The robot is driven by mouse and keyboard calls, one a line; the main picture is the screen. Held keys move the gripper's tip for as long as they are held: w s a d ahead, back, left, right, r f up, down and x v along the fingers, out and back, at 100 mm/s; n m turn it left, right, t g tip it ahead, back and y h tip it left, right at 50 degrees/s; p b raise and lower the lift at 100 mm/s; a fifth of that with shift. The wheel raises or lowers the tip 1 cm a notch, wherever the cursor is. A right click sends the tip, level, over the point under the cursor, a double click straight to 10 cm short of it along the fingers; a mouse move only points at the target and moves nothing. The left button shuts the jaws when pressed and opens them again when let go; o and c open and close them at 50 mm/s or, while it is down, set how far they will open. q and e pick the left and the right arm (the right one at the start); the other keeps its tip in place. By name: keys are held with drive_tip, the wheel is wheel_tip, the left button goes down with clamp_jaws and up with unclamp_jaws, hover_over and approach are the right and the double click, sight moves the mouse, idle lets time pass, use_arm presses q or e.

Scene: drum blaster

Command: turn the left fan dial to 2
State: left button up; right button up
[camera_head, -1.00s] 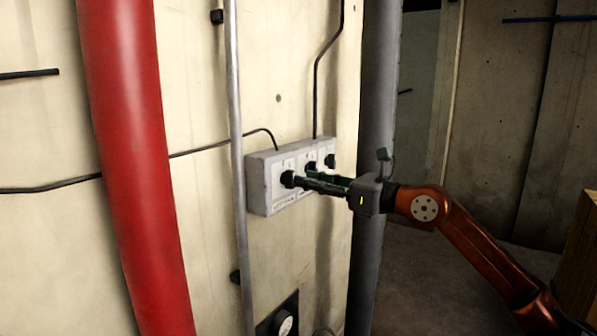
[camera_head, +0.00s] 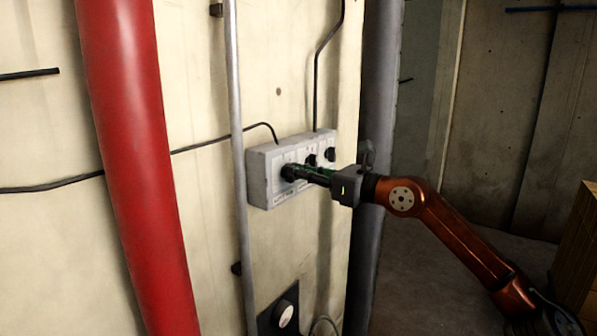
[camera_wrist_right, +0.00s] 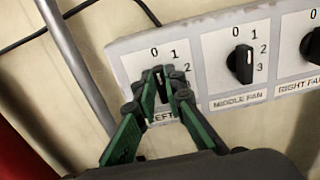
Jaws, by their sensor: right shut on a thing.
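The grey control box (camera_head: 262,176) is fixed to the pale wall. Its left fan dial (camera_head: 288,171) is the black knob nearest the red pipe. My right gripper (camera_head: 294,172) reaches it from the right and is shut on it. In the right wrist view the green-and-black fingers (camera_wrist_right: 166,84) close around the left fan dial (camera_wrist_right: 159,79). My left gripper is not in view.
The middle fan dial (camera_wrist_right: 241,64) is close to the right of my fingers, and the right fan dial (camera_wrist_right: 312,46) is beyond it. A thin grey pipe (camera_head: 237,130) runs just left of the box. A red pipe (camera_head: 130,150) stands farther left.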

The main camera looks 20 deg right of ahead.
drive_tip(key=shift+m, duration=0.4)
clamp_jaws()
drive_tip(key=shift+w+d+f+m+b, duration=0.15)
drive_tip(key=shift+m+b, duration=0.15)
drive_tip(key=shift+m, duration=2.15)
drive_tip(key=shift+w+d+f+m+b, duration=0.1)
drive_tip(key=shift+d+f+m+b, duration=0.15)
drive_tip(key=shift+m, duration=2.25)
drive_tip(key=shift+w+d+f+m+b, duration=0.1)
drive_tip(key=shift+m+b, duration=0.25)
drive_tip(key=shift+m, duration=2.1)
drive_tip(key=o, duration=0.8)
unclamp_jaws()
drive_tip(key=shift+c, duration=0.2)
